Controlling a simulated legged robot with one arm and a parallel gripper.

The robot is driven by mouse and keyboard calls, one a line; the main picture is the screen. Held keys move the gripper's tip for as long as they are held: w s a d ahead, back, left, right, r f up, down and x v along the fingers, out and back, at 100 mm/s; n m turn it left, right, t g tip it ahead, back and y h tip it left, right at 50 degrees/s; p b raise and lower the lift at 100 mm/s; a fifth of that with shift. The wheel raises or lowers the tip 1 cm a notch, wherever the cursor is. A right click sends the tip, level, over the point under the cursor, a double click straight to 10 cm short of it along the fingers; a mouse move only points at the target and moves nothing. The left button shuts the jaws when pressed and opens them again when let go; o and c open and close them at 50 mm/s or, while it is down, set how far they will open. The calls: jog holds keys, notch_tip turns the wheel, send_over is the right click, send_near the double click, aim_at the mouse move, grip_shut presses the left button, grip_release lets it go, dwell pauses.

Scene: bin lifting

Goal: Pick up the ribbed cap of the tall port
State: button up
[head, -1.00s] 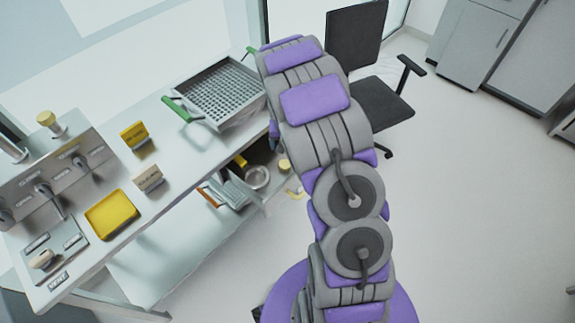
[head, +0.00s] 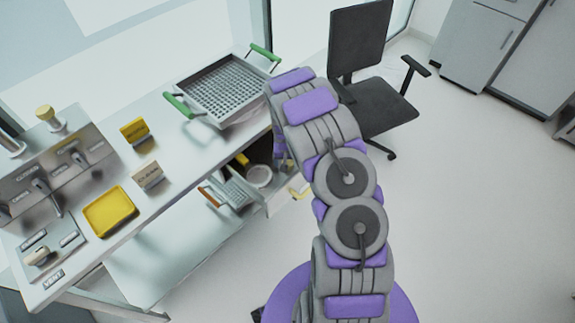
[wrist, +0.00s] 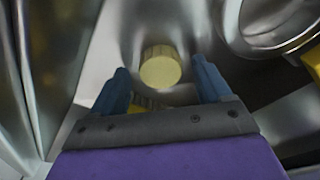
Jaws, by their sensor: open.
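A pale yellow ribbed cap (wrist: 160,70) shows in the wrist view, seen end-on. It lies between and slightly beyond the tips of my gripper (wrist: 160,66), whose two blue fingers stand apart on either side with gaps. It does not appear held. In the head view my forearm reaches down in front of the bench's lower compartment, and my fingers are hidden there. Another yellow cap (head: 45,113) sits on an upright port at the back left of the bench in the head view.
A round metal bowl shows at the upper right of the wrist view (wrist: 275,25) and in the lower compartment (head: 259,175). A perforated tray (head: 222,95) with green handles, a yellow tray (head: 110,211) and signs stand on the bench. A black chair (head: 375,105) stands behind my arm.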

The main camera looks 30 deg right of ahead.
jog(key=shift+f, duration=0.25)
jog(key=shift+r, duration=0.1)
jog(key=c, duration=1.1)
jog(key=shift+r, duration=0.15)
